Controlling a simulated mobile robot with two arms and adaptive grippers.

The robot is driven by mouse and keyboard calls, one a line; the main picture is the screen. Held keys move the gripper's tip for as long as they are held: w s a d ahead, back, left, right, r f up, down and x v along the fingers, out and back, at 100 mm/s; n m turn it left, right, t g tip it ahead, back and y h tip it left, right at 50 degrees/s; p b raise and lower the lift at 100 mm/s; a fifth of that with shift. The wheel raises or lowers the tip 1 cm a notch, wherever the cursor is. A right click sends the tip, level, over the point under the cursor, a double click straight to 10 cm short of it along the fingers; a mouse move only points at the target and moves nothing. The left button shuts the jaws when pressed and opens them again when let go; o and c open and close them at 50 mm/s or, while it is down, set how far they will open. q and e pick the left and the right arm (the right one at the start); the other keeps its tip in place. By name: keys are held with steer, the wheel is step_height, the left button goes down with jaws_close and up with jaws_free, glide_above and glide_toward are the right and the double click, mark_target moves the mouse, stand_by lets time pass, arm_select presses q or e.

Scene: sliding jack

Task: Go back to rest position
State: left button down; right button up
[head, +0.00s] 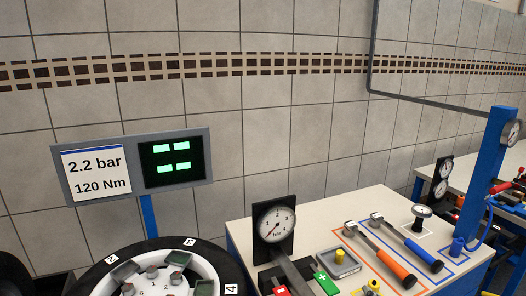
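Neither of my grippers shows in the head view. A wheel (206,266) with a black tyre and white rim is at the bottom left, cut off by the lower edge, with several grey bolts and numbered white labels. A workbench (330,215) with a pale top stands to its right. On it are a pressure gauge (276,224) on a black plate and two wrench-like tools, one with an orange handle (396,269) and one with a blue handle (424,255).
A display panel (136,168) reading "2.2 bar" and "120 Nm" stands on a blue post behind the wheel. Red (281,291) and green (326,283) parts lie at the bench front. A blue column (484,170) with a gauge rises at the right. A tiled wall closes the back.

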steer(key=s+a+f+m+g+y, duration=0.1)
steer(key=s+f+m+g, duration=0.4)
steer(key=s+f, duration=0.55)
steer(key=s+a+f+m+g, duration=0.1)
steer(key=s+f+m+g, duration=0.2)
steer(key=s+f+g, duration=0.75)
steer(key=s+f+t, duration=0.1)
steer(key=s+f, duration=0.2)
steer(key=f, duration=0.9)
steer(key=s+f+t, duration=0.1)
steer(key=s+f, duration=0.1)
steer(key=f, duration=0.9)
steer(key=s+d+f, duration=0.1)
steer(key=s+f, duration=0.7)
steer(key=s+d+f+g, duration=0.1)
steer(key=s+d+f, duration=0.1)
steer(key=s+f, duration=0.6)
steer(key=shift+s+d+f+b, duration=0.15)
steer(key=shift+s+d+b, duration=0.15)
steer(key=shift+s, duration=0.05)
